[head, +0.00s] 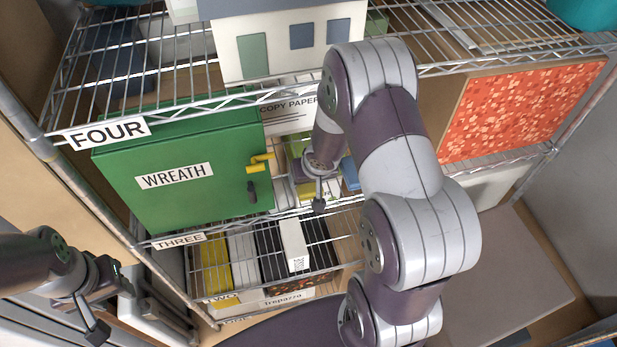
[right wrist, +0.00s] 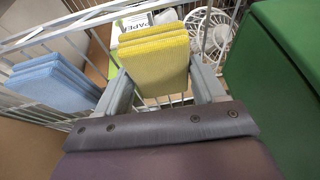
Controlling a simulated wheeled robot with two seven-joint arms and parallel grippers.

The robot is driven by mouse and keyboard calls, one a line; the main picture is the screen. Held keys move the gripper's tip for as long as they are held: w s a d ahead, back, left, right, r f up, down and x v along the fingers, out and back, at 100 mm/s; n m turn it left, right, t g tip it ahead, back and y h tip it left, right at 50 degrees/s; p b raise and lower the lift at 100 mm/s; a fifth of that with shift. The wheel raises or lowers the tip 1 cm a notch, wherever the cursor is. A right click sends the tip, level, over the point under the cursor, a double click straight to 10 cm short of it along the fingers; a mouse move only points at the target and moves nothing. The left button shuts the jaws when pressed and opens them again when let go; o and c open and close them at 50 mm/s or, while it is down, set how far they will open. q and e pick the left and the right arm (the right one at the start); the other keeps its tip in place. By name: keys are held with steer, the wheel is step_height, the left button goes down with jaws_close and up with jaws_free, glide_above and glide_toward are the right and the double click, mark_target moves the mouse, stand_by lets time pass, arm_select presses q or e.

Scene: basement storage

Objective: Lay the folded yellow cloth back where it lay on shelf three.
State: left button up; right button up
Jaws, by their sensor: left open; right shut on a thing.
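The folded yellow cloth (right wrist: 155,58) is between the two fingers of my right gripper (right wrist: 165,85) in the right wrist view, its folded layers upright. In the head view my right gripper (head: 318,190) reaches in at shelf three, right of the green wreath box, and mostly hides the cloth. I cannot tell whether the cloth touches the shelf. The label THREE (head: 180,241) marks the shelf's front edge. A folded blue cloth (right wrist: 55,82) lies to the left of the yellow one in the right wrist view. My left gripper (head: 108,308) is open and empty, low at the left.
The green WREATH box (head: 185,170) stands close beside my right gripper and also shows in the right wrist view (right wrist: 285,65). A copy paper box (head: 288,112) and a white wire-grilled round thing (right wrist: 210,32) are behind. An orange-patterned board (head: 520,108) stands at the right.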

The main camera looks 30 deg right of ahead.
steer(key=o, duration=0.9)
steer(key=shift+o, duration=0.5)
steer(key=shift+f, duration=0.1)
steer(key=p+v, duration=0.6)
steer(key=v, duration=0.7)
steer(key=s+a+r+n+g, duration=0.3)
steer(key=s+a+r, duration=0.3)
steer(key=s+a, duration=0.1)
steer(key=shift+s+a, duration=0.2)
steer(key=shift+s, duration=0.5)
